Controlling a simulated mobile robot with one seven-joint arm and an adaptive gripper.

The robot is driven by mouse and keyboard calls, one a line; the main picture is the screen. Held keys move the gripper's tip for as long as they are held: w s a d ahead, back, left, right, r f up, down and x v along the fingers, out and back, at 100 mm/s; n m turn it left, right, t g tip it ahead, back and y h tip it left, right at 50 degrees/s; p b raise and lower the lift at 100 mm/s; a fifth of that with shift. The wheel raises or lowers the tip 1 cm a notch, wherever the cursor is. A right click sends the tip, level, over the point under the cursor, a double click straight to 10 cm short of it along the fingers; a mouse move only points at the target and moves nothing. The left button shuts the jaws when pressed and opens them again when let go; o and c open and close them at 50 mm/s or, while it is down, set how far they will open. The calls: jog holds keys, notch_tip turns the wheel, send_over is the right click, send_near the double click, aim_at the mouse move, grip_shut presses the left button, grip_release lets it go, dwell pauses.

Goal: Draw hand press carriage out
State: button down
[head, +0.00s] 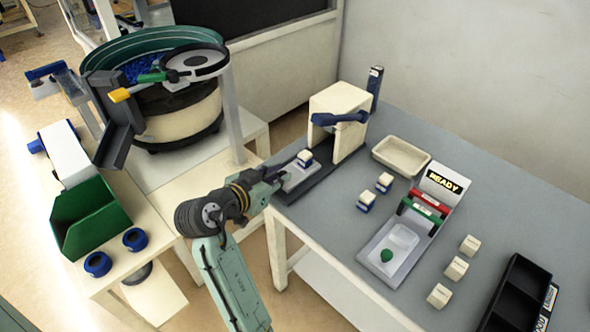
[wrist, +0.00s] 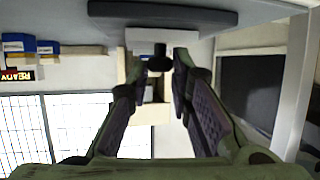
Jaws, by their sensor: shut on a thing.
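The hand press (head: 335,108) is a cream housing with a blue lever, on a dark base at the left side of the grey table. Its carriage (head: 296,178) is a light grey plate on the base, in front of the housing. A cream-and-blue block (head: 305,158) sits on the carriage. My gripper (head: 277,180) is at the carriage's front end. In the wrist view my gripper (wrist: 161,66) has its fingers on either side of a dark knob (wrist: 160,63) and is shut on it. In the head view my gripper hides the knob.
Two cream-and-blue blocks (head: 375,191) and a beige tray (head: 401,157) stand right of the press. A fixture with a READY sign (head: 444,183), several cream blocks (head: 456,267) and a black bin (head: 518,292) are farther right. A bowl feeder (head: 180,120) and green bin (head: 92,218) stand left.

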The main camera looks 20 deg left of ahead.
jog(key=shift+s+a, duration=0.2)
jog(key=shift+s, duration=0.25)
jog(key=shift+f, duration=0.1)
jog(key=c, duration=1.4)
grip_release()
jog(key=shift+s, duration=0.1)
jog(key=shift+c, duration=0.2)
jog(key=v, duration=1.2)
jog(key=shift+d, duration=0.1)
